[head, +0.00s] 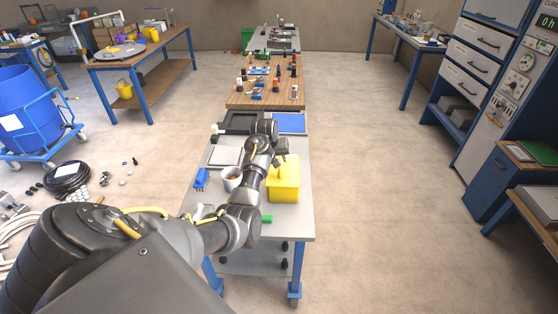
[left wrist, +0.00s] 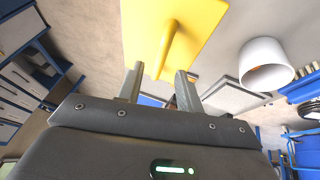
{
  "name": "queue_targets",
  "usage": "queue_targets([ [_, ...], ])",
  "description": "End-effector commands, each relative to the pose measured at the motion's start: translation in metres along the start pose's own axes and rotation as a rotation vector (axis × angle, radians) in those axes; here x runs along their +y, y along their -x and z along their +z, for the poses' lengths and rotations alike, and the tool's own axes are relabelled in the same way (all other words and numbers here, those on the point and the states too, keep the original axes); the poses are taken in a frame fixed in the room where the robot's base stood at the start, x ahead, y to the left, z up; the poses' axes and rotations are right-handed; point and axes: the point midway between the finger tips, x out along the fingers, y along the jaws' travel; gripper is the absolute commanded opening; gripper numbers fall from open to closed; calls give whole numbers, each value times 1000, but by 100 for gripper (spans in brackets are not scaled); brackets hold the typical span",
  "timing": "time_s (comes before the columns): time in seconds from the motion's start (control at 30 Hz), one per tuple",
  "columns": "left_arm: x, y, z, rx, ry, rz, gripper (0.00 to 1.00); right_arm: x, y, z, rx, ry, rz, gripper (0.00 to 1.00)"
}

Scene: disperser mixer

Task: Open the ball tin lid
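The yellow ball tin (head: 286,185) stands on the grey bench top, just right of my left forearm, and its lid appears to be on. In the left wrist view a yellow surface (left wrist: 145,25) with a raised yellow handle (left wrist: 176,48) fills the top middle. My left gripper (head: 282,152) is over the far part of the tin. In the left wrist view its two fingers (left wrist: 159,75) are apart, with the handle's end showing between the tips. Whether they touch it I cannot tell. My right gripper is not in view.
A white cup (head: 232,183) stands left of the tin, partly behind my arm. A blue object (head: 201,178) lies near the bench's left edge and a green cylinder (head: 267,219) near the front. A blue tray (head: 290,123) lies behind the tin. Floor to the right is clear.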

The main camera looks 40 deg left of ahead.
Motion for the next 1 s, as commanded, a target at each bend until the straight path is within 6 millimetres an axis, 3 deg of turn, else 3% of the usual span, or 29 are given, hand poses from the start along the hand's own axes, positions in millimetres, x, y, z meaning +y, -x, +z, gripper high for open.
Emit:
queue_targets([
  [0.3,0,-32,0,-1,0,0,36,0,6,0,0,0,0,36],
  [0.63,0,-35,0,1,0,0,36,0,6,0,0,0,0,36],
  [0.9,0,-35,0,1,0,0,2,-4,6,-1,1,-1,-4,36],
  [1.0,0,-35,0,1,0,0,0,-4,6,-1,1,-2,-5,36],
])
